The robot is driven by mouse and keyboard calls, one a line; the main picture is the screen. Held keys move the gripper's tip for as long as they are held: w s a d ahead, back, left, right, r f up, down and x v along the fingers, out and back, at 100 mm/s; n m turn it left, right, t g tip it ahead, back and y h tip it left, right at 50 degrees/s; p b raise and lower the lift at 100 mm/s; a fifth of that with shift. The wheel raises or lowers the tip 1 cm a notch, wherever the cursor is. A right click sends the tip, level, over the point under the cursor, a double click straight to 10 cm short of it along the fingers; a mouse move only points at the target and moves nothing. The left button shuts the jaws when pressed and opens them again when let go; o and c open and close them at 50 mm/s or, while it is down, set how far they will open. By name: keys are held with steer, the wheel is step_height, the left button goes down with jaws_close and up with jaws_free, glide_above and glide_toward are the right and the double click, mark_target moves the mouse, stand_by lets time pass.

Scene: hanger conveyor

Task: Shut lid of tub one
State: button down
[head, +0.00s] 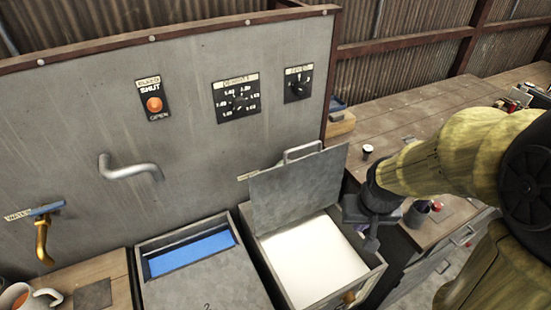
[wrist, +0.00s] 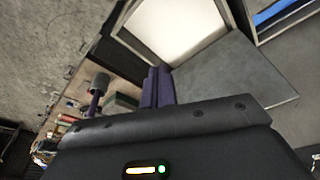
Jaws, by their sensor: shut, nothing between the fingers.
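The right-hand tub (head: 378,266) stands open with white contents (head: 312,262); its number is not readable. I take it for tub one, as a mark like a 2 shows on the left tub. Its grey lid (head: 297,190) stands raised at the back, with a bar handle (head: 302,150) on its top edge. My gripper (head: 371,243) is shut and empty, at the tub's right side, just right of the raised lid. In the wrist view the shut fingers (wrist: 157,88) are beside the lid (wrist: 235,78), and the white contents (wrist: 175,25) show beyond. Contact cannot be told.
The left tub (head: 140,270) shows blue contents (head: 190,255) behind a grey cover. A panel behind carries a bent pipe (head: 130,170), an orange button (head: 154,104) and dials (head: 237,100). A wooden bench (head: 420,120) with a cup (head: 419,213) lies right.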

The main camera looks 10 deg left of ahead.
steer(key=w+a+r+n+y, duration=0.1)
steer(key=w+a+r+n, duration=0.2)
steer(key=w+a, duration=0.7)
steer(key=w+a+r+n+b, duration=0.1)
steer(key=w+a+r+n, duration=0.2)
steer(key=w+a, duration=0.8)
step_height(320, 180, up, 2)
steer(key=shift+a+r+y, duration=0.25)
steer(key=shift+a+y, duration=0.15)
steer(key=shift+a, duration=0.3)
steer(key=shift+w+f, duration=0.1)
step_height(320, 180, down, 9)
steer(key=p, duration=0.4)
steer(key=shift+s+d+f+p, duration=0.15)
steer(key=shift+s+d+p, duration=0.2)
steer(key=shift+s+p, duration=0.1)
steer(key=shift+b, duration=0.3)
